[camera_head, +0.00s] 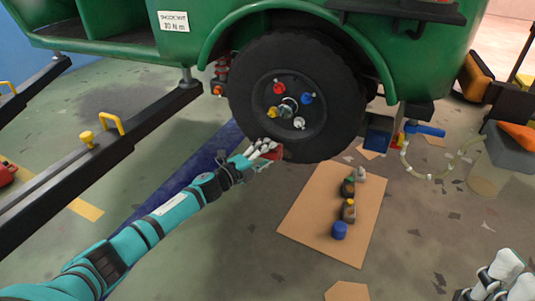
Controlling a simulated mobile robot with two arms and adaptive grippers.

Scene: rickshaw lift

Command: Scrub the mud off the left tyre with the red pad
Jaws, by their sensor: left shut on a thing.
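The black tyre (335,115) is on the green rickshaw, its hub carrying red, yellow, blue and pale nuts. My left gripper (268,150) is at the tyre's lower left edge, shut on the red pad (277,154). The pad is mostly hidden by the fingers and lies at or very near the rubber; I cannot tell whether it touches. No mud stands out clearly on the dark tyre. My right gripper (504,277) is at the bottom right corner, away from the tyre and partly cut off by the frame.
A cardboard sheet (297,213) with several small parts and a blue cap (339,230) lies below the tyre. A dark lift rail (120,145) with yellow handles runs at left. A hose (408,165) and a clear container (487,172) stand at right.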

